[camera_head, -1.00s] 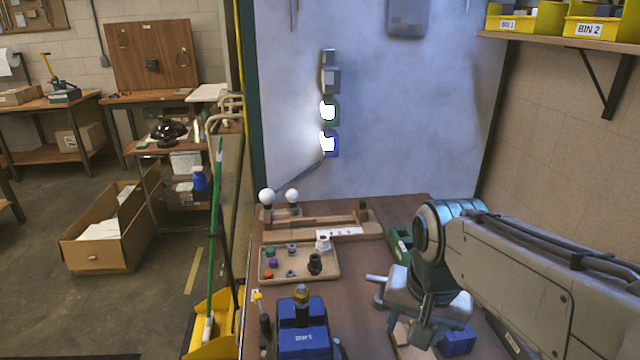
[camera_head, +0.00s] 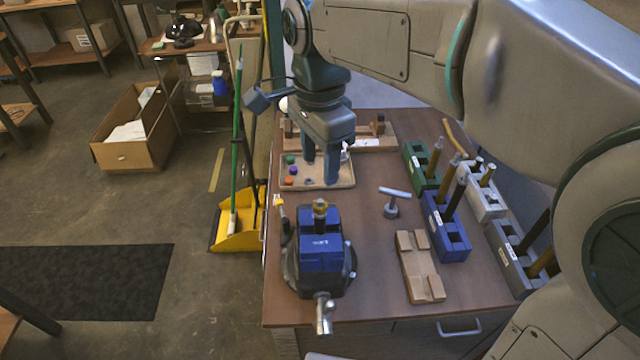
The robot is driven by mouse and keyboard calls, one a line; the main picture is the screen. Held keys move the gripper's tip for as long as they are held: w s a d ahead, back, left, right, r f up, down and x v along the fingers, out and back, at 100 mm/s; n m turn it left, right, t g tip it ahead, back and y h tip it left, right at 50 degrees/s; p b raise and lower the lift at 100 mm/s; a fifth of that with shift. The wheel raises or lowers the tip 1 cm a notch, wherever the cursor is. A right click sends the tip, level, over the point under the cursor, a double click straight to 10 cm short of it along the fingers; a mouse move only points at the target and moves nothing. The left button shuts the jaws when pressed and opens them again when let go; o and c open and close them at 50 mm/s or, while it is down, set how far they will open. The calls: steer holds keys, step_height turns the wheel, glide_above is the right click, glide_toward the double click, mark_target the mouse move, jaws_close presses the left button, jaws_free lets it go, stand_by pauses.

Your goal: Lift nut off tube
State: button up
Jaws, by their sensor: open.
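A blue vise (camera_head: 321,250) stands on the workbench. A short brass-coloured piece (camera_head: 320,207) rises upright at the vise's back edge; it looks like the nut on the tube, but the two are too small to tell apart. My gripper (camera_head: 320,172) points down above the parts tray, behind the vise in the view. Its two fingers are apart with nothing visible between them. It is clear of the brass-coloured piece.
The parts tray (camera_head: 345,184) holds small coloured pieces, partly hidden by my gripper. Green, blue, white and grey blocks (camera_head: 450,240) with upright tools stand at right. A wooden cradle (camera_head: 417,268) and a T-handled tool (camera_head: 392,203) stand right of the vise.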

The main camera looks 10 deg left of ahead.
mark_target(320, 201)
step_height(320, 201, down, 10)
steer(key=shift+r+p, duration=0.25)
steer(key=shift+p, duration=0.05)
jaws_close()
steer(key=shift+r+p, duration=0.75)
steer(key=shift+r, duration=0.2)
stand_by(0.6)
steer(key=shift+r+p, duration=1.1)
steer(key=shift+r, duration=0.35)
steer(key=shift+r+p, duration=1.5)
steer(key=shift+r, duration=0.5)
